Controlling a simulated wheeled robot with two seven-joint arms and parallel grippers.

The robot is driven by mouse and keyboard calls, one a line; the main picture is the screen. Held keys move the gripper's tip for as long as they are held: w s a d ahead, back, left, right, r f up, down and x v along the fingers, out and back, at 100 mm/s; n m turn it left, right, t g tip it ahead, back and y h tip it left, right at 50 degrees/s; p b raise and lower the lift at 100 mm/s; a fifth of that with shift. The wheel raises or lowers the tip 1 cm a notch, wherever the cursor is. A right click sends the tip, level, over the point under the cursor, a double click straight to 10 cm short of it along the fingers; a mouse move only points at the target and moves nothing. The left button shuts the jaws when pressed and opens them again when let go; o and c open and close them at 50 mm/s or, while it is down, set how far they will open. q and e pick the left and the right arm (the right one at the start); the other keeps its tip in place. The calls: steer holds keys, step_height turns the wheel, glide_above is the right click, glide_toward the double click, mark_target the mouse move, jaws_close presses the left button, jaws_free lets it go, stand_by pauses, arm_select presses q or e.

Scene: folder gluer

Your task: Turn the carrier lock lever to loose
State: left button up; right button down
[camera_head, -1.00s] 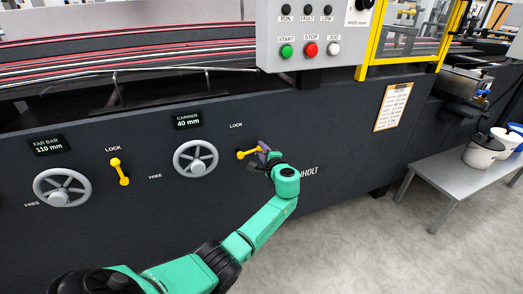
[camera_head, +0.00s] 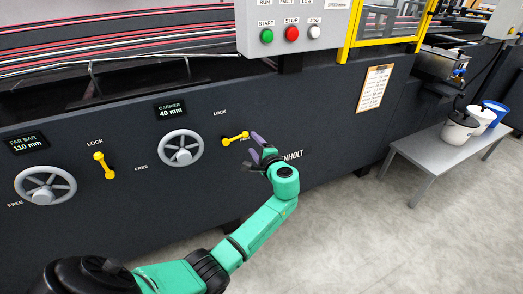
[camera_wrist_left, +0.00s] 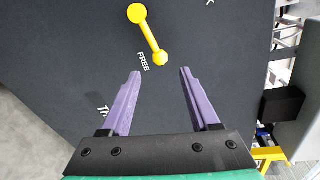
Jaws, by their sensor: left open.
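The carrier lock lever (camera_head: 236,138) is yellow and sits on the dark machine panel, right of the carrier handwheel (camera_head: 181,148). Its round hub is at the left and its knob end points right, tilted slightly up, beside the FREE label. In the left wrist view the lever (camera_wrist_left: 149,36) lies beyond the fingertips, its knob end next to the word FREE. My left gripper (camera_head: 256,148) is open and empty, just right of the knob with a small gap. Its two purple fingers show in the left wrist view (camera_wrist_left: 160,75). My right gripper is not in view.
The carrier display (camera_head: 171,110) reads 40 mm. A button box (camera_head: 293,30) hangs above. A grey bench (camera_head: 428,156) with buckets stands right; the floor between is clear.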

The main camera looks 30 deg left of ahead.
arm_select(q)
steer(key=v, duration=0.7)
steer(key=shift+s+p, duration=0.15)
steer(key=shift+p, duration=0.15)
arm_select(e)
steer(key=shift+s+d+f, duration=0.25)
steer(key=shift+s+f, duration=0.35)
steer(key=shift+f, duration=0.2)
arm_select(q)
steer(key=shift+d, duration=0.1)
